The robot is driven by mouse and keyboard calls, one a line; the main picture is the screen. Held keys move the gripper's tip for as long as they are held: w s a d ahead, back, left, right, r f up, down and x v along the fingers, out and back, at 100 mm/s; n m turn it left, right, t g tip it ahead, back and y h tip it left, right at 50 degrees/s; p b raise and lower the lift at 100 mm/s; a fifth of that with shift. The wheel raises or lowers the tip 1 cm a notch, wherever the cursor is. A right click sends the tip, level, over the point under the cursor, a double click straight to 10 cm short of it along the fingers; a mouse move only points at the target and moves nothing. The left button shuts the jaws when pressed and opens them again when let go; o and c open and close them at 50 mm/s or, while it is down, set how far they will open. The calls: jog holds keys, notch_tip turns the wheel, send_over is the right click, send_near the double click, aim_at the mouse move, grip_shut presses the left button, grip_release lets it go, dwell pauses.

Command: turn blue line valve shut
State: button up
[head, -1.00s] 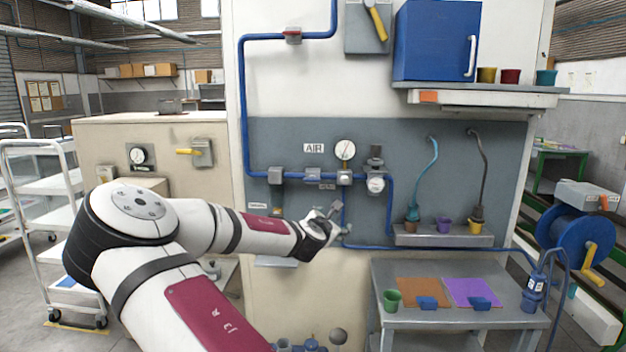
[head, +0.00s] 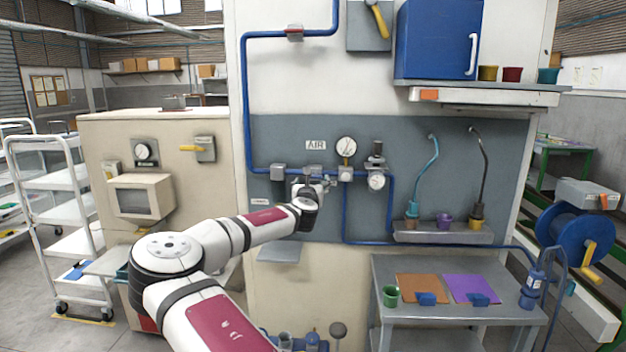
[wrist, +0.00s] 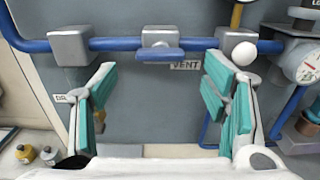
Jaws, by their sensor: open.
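The blue line valve shows in the wrist view as a grey block (wrist: 160,37) on the horizontal blue pipe (wrist: 114,43). Its blue lever handle (wrist: 160,54) lies level, along the pipe, just below the block. My gripper (wrist: 160,66) is open, its teal-padded fingers spread to the left and right of the handle. Nothing is between the pads, and the handle appears ahead of the fingertips; I cannot tell the exact gap.
A grey block (wrist: 70,46) on the pipe stands left of the valve. A white ball (wrist: 244,54) appears beside the right finger. A pressure gauge (head: 376,181) is right of the valve. A small grey shelf (head: 281,252) juts out below my gripper.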

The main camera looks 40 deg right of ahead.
aim_at(313, 178)
jog(key=shift+x, duration=2.6)
jog(key=shift+d, duration=0.1)
jog(key=c, duration=1.2)
